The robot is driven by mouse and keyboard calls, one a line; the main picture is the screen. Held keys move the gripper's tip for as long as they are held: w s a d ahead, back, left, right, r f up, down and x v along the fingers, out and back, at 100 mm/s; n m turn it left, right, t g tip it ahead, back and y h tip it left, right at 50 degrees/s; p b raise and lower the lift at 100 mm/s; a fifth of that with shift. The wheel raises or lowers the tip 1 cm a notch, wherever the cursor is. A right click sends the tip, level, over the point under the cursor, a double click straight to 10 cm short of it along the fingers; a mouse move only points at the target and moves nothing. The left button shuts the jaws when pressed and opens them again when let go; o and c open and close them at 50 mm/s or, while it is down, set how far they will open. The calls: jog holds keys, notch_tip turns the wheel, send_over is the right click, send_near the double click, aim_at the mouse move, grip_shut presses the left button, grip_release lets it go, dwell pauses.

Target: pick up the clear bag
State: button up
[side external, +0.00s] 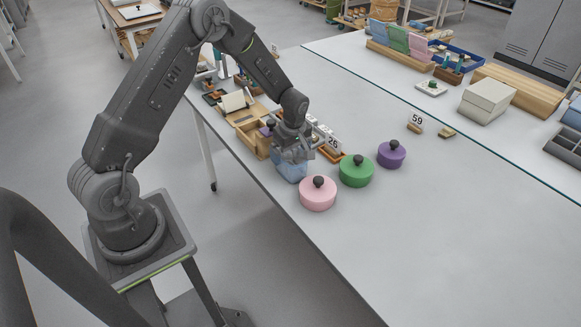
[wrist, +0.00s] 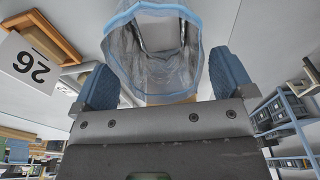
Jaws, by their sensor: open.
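The clear bag (side external: 291,170) is see-through with a bluish tint and stands on the table near its front left edge, left of the pink lidded pot. In the wrist view the clear bag (wrist: 148,68) shows its blue rim and open mouth, with thin dark rods visible inside or through it. My gripper (side external: 297,146) is right above the bag, partly hiding its top. In the wrist view my gripper (wrist: 163,75) is open, with one blue finger pad on each side of the bag. I cannot tell whether either pad touches it.
Pink (side external: 318,193), green (side external: 356,170) and purple (side external: 391,154) lidded pots stand right of the bag. A 26 card (wrist: 26,63) and a wooden box (side external: 248,128) are close behind. The table's right front is clear.

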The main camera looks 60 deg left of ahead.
aim_at(290, 158)
jog(key=shift+a+f, duration=0.15)
jog(key=shift+f, duration=1.1)
jog(key=shift+f, duration=0.25)
